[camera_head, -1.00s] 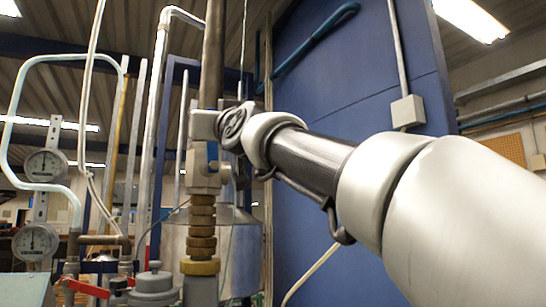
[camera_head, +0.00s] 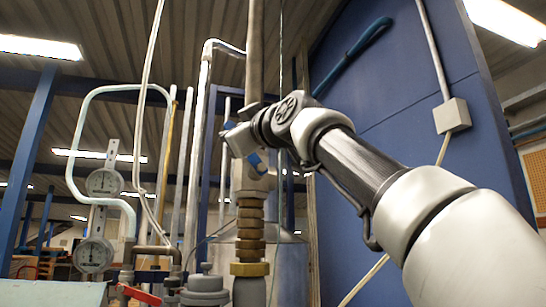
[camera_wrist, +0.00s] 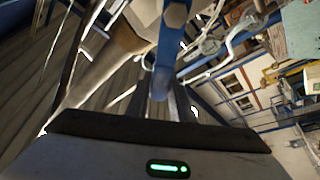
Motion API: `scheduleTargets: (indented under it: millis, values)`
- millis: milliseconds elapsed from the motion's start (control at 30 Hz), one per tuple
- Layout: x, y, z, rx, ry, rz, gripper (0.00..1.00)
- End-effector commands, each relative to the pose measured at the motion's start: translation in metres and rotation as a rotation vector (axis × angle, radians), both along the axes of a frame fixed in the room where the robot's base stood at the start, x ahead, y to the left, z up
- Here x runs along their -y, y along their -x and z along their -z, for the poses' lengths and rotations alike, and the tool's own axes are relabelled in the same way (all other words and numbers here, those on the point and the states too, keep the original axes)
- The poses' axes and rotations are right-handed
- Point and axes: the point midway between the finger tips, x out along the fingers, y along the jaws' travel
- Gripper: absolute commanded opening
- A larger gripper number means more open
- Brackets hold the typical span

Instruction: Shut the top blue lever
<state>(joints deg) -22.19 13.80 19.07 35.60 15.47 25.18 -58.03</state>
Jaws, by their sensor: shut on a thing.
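The blue lever (camera_head: 257,163) is on a metal valve body (camera_head: 250,182) at the top of a brass-ringed vertical pipe. Another bit of blue shows at the upper left of my gripper (camera_head: 240,139), probably the lever's far end. My gripper is at the valve, in front of the pipe, and is shut on the blue lever. In the wrist view the blue lever (camera_wrist: 171,45) runs from the top middle down to my gripper (camera_wrist: 160,95). The fingers' contact with the lever is mostly hidden.
Two round gauges (camera_head: 104,183) stand to the left, near a pale bent pipe (camera_head: 78,140). A red lever (camera_head: 140,295) is low at the left. A blue panel (camera_head: 400,130) stands close behind my arm on the right.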

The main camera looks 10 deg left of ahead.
Motion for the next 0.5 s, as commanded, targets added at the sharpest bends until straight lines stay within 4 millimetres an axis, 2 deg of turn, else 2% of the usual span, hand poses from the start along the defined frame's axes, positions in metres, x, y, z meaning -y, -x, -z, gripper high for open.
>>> scheduleTargets:
  millis: [500]
  values:
    - [-0.024,0.014,0.038,0.255,0.419,0.001,0.0]
